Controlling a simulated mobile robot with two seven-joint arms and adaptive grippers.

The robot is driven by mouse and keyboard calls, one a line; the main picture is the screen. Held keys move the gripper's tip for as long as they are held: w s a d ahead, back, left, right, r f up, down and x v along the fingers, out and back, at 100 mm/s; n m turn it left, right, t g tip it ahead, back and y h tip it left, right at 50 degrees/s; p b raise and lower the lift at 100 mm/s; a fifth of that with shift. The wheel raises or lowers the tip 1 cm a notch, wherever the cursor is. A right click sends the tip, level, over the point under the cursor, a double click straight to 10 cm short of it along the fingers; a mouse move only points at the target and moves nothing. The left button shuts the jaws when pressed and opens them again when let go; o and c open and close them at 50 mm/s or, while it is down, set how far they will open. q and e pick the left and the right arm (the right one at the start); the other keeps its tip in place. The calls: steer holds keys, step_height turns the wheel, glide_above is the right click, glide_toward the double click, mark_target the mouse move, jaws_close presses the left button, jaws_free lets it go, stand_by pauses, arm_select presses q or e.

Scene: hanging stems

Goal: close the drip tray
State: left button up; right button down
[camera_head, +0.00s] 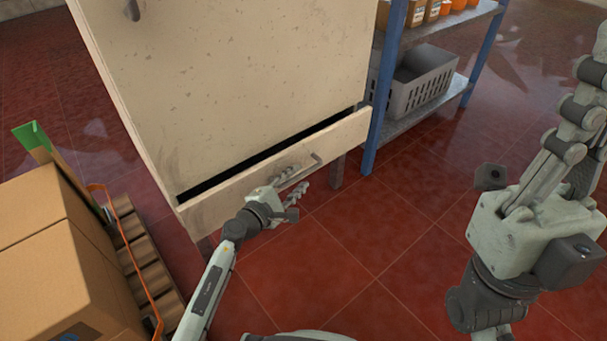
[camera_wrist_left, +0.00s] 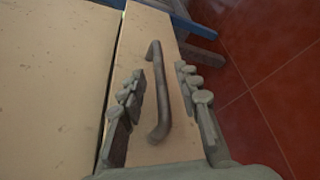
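The drip tray (camera_head: 270,172) is the shallow beige drawer at the bottom of a beige cabinet. It stands partly pulled out, with a dark gap behind its front panel. Its bar handle (camera_head: 299,172) is on the front, and the handle also shows in the left wrist view (camera_wrist_left: 157,90). My left gripper (camera_head: 292,184) is at the handle. In the left wrist view its fingers (camera_wrist_left: 160,88) are spread on either side of the handle, with space between; contact is not clear. My right gripper (camera_head: 545,115) is raised at the right, open and empty, away from the tray.
The beige cabinet (camera_head: 230,80) stands above the tray. A blue-framed shelf (camera_head: 384,85) with a grey crate (camera_head: 418,85) is close to the tray's right end. Cardboard boxes (camera_head: 50,255) stand at the left. The red tiled floor (camera_head: 370,245) in front is clear.

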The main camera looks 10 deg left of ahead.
mark_target(300, 177)
arm_select(q)
steer(key=shift+b+x, duration=0.3)
steer(key=shift+x, duration=1.55)
jaws_close()
